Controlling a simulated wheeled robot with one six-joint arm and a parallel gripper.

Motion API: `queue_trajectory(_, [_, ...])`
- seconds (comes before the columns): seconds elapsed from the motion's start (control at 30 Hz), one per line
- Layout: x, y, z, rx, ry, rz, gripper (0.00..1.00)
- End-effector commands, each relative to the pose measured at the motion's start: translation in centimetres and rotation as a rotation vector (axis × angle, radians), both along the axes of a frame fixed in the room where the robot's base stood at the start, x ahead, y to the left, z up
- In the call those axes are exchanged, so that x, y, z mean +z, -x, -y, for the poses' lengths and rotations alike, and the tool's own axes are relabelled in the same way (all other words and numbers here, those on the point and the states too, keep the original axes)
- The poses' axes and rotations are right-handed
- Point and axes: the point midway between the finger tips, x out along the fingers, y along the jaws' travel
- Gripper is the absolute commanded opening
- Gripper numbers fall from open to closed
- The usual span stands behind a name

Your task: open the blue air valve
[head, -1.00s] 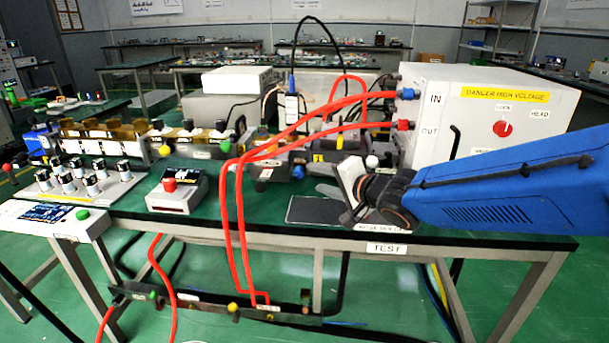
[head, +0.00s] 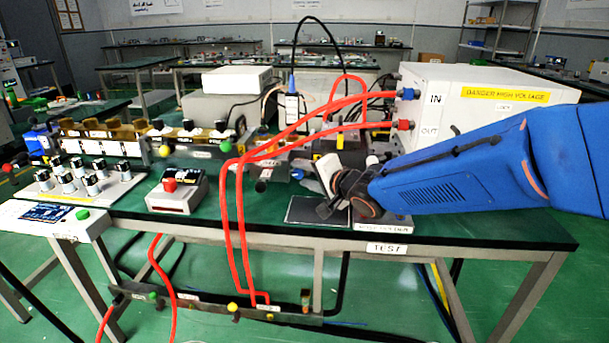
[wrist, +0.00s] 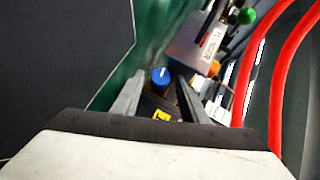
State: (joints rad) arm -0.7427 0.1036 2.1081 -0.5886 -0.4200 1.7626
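A round blue knob (wrist: 160,77), likely the blue air valve, shows in the wrist view between my two fingers, with a pale mark on its face. A dark body with a yellow label (wrist: 161,115) lies below it, partly hidden by my gripper. In the head view a small blue knob (head: 297,173) sits just left of my gripper, likely the same one. My gripper (wrist: 156,88) is open, its fingers apart on either side of the knob; I cannot tell whether they touch it. In the head view my gripper (head: 332,195) is low over the bench.
Red hoses (head: 240,220) run across the bench left of my gripper; they show at the right in the wrist view (wrist: 275,90). A green knob (wrist: 244,16) and an orange knob (wrist: 212,68) are nearby. A white high-voltage box (head: 430,90) stands behind my arm.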

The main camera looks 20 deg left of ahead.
Motion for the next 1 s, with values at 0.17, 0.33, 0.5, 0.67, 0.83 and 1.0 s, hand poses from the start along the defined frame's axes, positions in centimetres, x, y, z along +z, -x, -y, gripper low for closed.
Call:
queue_trajectory(0.17, [-0.01,0.00,0.01,0.000,0.000,0.000,0.02])
queue_trajectory(0.33, [0.04,0.06,-0.07,0.002,0.020,0.005,0.02])
queue_trajectory(0.5, [0.16,0.11,-0.22,0.003,0.094,0.022,0.02])
queue_trajectory(0.67, [0.14,0.10,-0.16,0.001,0.135,0.032,0.02])
queue_trajectory(0.83, [0.11,0.08,-0.13,0.001,0.137,0.032,0.02])
queue_trajectory(1.0, [0.12,0.07,-0.13,0.001,0.137,0.032,0.41])
